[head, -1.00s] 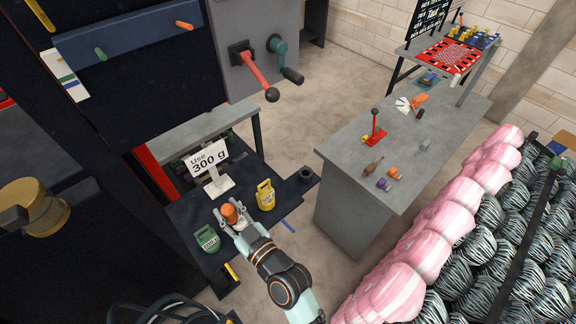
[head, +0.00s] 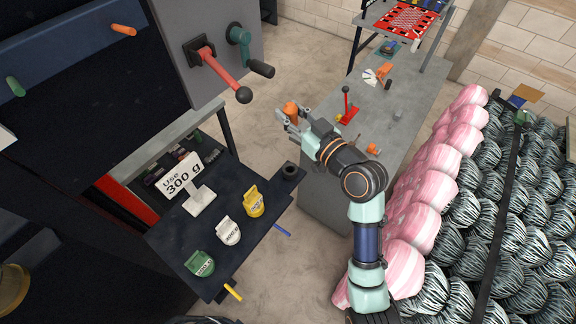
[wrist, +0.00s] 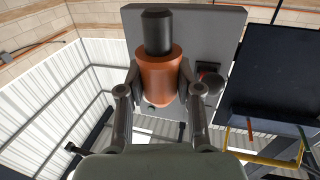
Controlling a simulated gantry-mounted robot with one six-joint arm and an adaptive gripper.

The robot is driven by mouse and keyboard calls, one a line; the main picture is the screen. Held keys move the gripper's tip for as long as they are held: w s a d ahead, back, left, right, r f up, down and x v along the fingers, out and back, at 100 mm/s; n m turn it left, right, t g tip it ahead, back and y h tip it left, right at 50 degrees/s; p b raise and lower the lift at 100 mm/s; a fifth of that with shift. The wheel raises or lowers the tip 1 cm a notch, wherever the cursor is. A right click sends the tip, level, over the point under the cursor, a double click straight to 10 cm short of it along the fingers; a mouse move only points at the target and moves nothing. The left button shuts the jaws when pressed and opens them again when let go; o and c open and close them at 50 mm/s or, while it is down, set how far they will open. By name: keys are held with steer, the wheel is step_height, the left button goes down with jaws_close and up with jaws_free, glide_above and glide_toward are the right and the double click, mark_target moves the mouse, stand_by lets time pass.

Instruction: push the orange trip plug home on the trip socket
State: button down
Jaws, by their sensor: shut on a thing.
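My gripper (head: 293,115) is shut on the orange trip plug (head: 290,107). It is raised above the gap between the black table and the grey bench. In the wrist view the plug (wrist: 159,75) is an orange cylinder between the two fingers, with a narrower black end (wrist: 156,32) pointing away from my gripper. A black ring-shaped piece (head: 290,171) sits on the black table's right end, below my gripper and apart from it. I cannot tell whether it is the trip socket.
Green (head: 201,262), white (head: 229,230) and yellow (head: 253,202) weights stand on the black table (head: 195,229), by a "Use 300 g" sign (head: 180,178). A red lever (head: 222,75) juts from the grey cabinet. The grey bench (head: 335,190) holds a small red lever (head: 347,110) and loose parts.

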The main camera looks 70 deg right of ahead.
steer(key=shift+f, duration=0.1)
glide_above(290, 163)
steer(key=a, duration=0.2)
step_height(290, 163, down, 16)
steer(key=shift+s+f+b, duration=0.25)
steer(key=shift+f+b, duration=0.25)
steer(key=shift+f, duration=0.4)
steer(key=shift+s+f+b, duration=0.2)
steer(key=shift+f+b, duration=0.3)
steer(key=shift+f, duration=0.35)
steer(key=shift+f+b, duration=0.25)
steer(key=shift+b, duration=0.15)
steer(key=c, duration=0.8)
jaws_free()
steer(key=shift+r, duration=0.1)
steer(key=shift+r+p, duration=0.1)
steer(key=shift+p, duration=0.25)
